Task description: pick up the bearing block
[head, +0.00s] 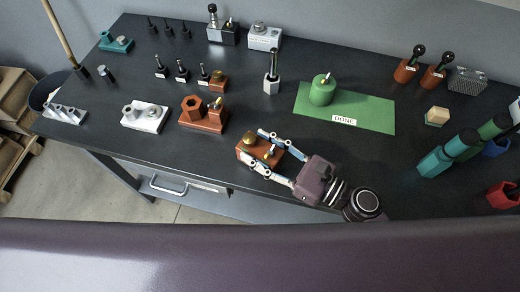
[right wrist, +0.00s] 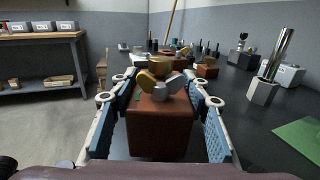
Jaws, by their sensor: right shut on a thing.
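The block taken for the bearing block is a brown block (head: 243,153) with a brass round part and a small winged knob on top, near the front edge of the bench. My right gripper (head: 268,151) comes from the right, its fingers on both sides of the block and shut on it. In the right wrist view the brown block (right wrist: 160,125) is upright between the blue finger pads (right wrist: 165,120), with a yellow and grey winged knob on top. I cannot tell whether its underside touches the bench. My left gripper is not in view.
The dark bench (head: 150,75) holds an orange-brown fixture (head: 205,118) to the left and a grey block (head: 145,116) farther left. A green mat (head: 365,115) marked DONE carries a green round part (head: 322,90). Bare bench lies behind the gripper.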

